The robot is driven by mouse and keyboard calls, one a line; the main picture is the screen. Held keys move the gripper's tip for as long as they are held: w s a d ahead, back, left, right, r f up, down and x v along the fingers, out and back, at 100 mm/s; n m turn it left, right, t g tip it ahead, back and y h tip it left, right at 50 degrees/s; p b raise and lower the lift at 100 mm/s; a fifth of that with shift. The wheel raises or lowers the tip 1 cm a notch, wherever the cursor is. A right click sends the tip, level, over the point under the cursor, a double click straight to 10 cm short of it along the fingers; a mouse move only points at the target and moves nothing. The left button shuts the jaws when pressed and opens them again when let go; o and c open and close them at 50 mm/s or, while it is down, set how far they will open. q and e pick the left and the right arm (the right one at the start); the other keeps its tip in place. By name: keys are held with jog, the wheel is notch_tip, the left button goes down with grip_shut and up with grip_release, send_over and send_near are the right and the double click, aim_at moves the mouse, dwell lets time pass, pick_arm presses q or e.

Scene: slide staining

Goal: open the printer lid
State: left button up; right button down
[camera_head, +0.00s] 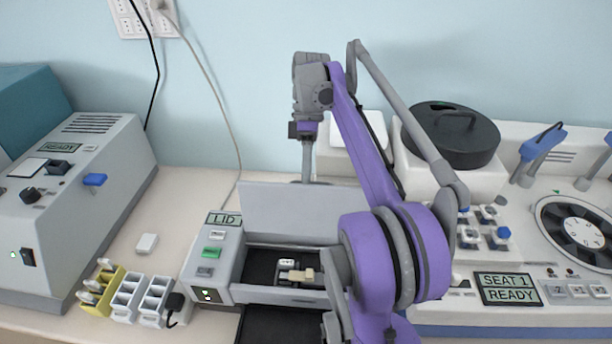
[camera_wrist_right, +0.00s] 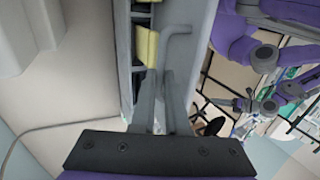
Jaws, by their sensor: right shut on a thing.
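The printer (camera_head: 211,262) is a grey box at the front centre, with a small screen reading LID. Its grey lid (camera_head: 280,212) stands raised at the back edge, and the dark bay in front of it is exposed. A small beige part (camera_head: 300,275) sits in the bay. My right gripper (camera_head: 307,178) points down behind the raised lid, its fingertips mostly hidden there. My left gripper is not visible.
A grey machine (camera_head: 75,180) reading READY stands at left. Yellow and white slide holders (camera_head: 125,296) stand before the printer's left side. A centrifuge-like unit (camera_head: 578,232) and a black-lidded pot (camera_head: 450,135) are at right. A cable (camera_head: 228,130) hangs behind the printer.

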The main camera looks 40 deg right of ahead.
jog(key=c, duration=0.9)
grip_release()
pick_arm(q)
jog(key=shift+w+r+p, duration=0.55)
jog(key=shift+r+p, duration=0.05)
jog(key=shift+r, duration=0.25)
pick_arm(e)
jog(key=v, duration=0.7)
jog(key=shift+w+d+r, duration=0.15)
jog(key=shift+r, duration=0.05)
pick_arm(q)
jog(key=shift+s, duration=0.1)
